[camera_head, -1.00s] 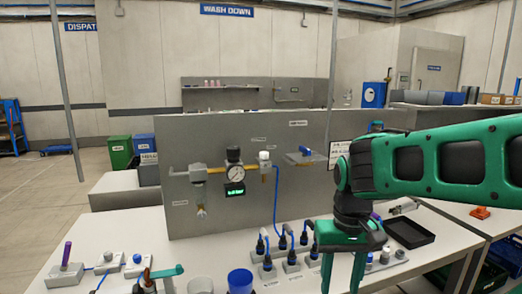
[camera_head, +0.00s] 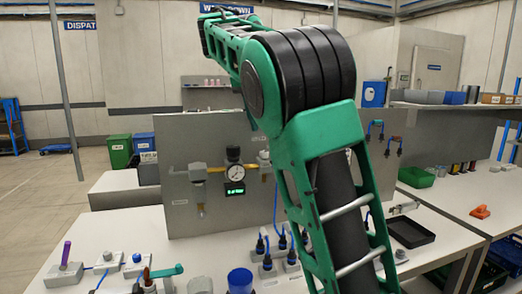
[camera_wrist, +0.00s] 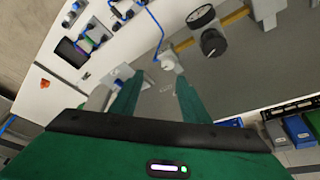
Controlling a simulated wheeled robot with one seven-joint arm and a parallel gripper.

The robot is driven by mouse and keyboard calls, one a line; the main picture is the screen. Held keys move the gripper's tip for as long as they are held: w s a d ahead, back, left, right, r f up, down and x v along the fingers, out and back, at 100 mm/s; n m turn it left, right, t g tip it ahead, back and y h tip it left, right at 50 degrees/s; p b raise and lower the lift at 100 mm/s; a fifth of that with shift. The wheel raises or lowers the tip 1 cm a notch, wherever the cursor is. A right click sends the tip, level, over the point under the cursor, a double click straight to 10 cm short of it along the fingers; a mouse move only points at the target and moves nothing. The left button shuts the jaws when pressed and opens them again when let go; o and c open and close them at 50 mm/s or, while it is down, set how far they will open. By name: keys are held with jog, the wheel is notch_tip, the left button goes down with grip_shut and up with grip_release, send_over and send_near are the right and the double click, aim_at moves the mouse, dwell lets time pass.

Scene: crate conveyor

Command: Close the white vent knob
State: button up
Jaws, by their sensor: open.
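The white vent knob (camera_head: 264,155) is on the grey upright panel (camera_head: 400,120), right of the round gauge (camera_head: 236,173) and partly against my arm in the head view. In the wrist view the white knob (camera_wrist: 168,62) lies just beyond and between my fingertips. A blue tube (camera_wrist: 155,38) runs from its fitting. My gripper (camera_wrist: 158,92) is open, with its two green fingers spread and nothing between them. The fingers appear apart from the knob. In the head view my gripper is not visible.
The black regulator knob (camera_wrist: 213,42) is close to the right finger in the wrist view. A grey plate (camera_wrist: 118,72) is by the left finger. On the bench are several black plugs, a blue cup (camera_head: 240,280) and a black tray (camera_head: 411,233).

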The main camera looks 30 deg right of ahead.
aim_at(263, 152)
jog(key=shift+w+a+x, duration=0.15)
jog(key=shift+w+x, duration=0.1)
jog(key=shift+x, duration=1.3)
jog(key=shift+w+a+x, duration=0.2)
jog(key=shift+w+x, duration=0.05)
jog(key=shift+x, duration=1.3)
jog(key=shift+w+a+x, duration=0.15)
jog(key=shift+w+x, duration=0.1)
jog(key=shift+x, duration=1.3)
jog(key=shift+c, duration=0.7)
jog(key=c, duration=0.9)
